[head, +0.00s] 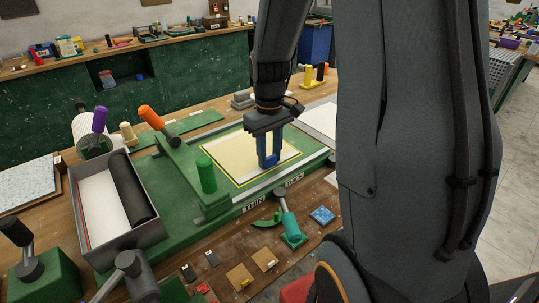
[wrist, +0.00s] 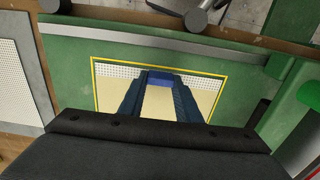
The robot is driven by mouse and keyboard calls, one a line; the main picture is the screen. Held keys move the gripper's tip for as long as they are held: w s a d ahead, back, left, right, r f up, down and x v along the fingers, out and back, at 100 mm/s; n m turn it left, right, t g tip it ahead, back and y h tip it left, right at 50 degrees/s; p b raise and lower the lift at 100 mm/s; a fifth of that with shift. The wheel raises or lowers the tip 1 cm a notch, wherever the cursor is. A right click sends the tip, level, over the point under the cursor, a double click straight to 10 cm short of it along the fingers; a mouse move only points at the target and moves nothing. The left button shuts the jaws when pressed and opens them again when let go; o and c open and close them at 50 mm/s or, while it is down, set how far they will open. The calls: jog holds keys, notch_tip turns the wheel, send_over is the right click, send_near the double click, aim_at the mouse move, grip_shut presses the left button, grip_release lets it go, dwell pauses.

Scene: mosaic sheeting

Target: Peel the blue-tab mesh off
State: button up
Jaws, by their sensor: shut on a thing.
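My gripper (head: 269,162) points down over the right front part of a cream panel (head: 232,156) on the green bench fixture. In the wrist view, its dark blue fingers are shut on a blue tab (wrist: 160,77) between their tips. A white gridded mesh (wrist: 116,71) shows on both sides of the tab, along the far side of the yellow-outlined area. The mesh looks flat there; the part behind my fingers is hidden. I cannot tell from the head view how high the tab is held.
A green fixture (head: 159,182) carries an orange handle (head: 152,116) and a green knob (head: 206,174) left of the panel. A grey box (head: 96,215) with a black roller stands further left. A teal-handled tool (head: 290,231) and small tiles lie in front.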

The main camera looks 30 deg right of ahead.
jog(key=shift+r, duration=0.25)
jog(key=shift+r+p, duration=3.75)
jog(key=shift+r, duration=0.55)
